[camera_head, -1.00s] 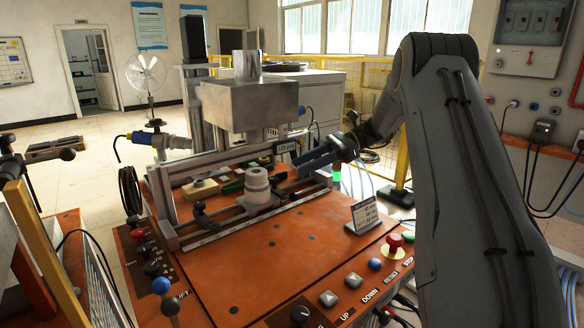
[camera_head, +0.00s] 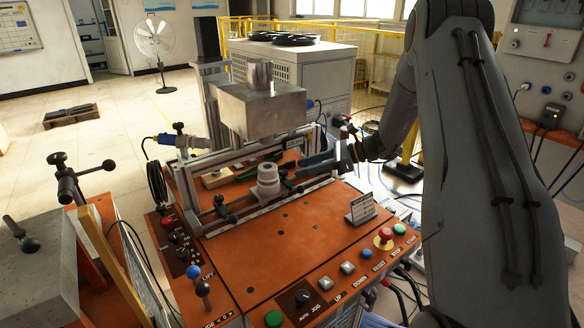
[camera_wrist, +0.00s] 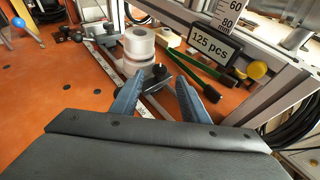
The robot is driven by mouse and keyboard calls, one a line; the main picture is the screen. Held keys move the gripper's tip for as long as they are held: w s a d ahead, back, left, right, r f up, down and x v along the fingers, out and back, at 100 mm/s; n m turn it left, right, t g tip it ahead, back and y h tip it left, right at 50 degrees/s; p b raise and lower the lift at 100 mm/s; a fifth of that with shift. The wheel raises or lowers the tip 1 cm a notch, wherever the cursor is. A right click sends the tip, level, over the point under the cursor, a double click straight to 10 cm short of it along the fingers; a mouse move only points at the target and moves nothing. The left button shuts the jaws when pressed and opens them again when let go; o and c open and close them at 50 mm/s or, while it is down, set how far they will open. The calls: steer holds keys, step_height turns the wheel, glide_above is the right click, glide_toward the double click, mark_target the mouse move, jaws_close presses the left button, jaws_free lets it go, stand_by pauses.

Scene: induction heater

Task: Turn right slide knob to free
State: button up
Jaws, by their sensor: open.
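The right slide knob (camera_wrist: 157,73) is a black knob on the slide rail, just right of the stacked white workpiece in the wrist view. In the head view it lies close to my fingertips and is partly hidden. My gripper (camera_wrist: 160,78) is open; its two blue-grey fingers lie on either side of the knob in the picture. I cannot tell whether they touch it. In the head view my gripper (camera_head: 306,168) comes in from the right, low over the rail. The white workpiece (camera_head: 268,180) stands upright on the rail, left of the fingers.
A left slide knob (camera_head: 223,206) sits on the rail's other side. A metal block (camera_head: 258,108) hangs above the workpiece. Green-handled tools (camera_wrist: 200,72) and a "125 pcs" counter (camera_wrist: 208,40) are behind the rail. The orange tabletop (camera_head: 270,245) is largely clear in front; a small sign (camera_head: 361,207) stands right.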

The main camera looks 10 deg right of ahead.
mark_target(286, 171)
steer(key=shift+p+x, duration=0.8)
steer(key=shift+x, duration=1.7)
steer(key=c, duration=1)
steer(key=g+b, duration=0.1)
steer(key=n+b, duration=0.1)
steer(key=b, duration=0.1)
steer(key=shift+w+f+n+g+y, duration=0.1)
steer(key=shift+w+n+g+y, duration=0.2)
steer(key=shift+w+g+y, duration=0.1)
steer(key=n+g+b, duration=0.2)
steer(key=b, duration=0.2)
steer(key=shift+w, duration=0.2)
steer(key=shift+n+g+b, duration=0.5)
steer(key=shift+g+b, duration=0.1)
steer(key=shift+g, duration=0.1)
steer(key=shift+d+r, duration=0.1)
steer(key=shift+r, duration=0.15)
steer(key=o, duration=1)
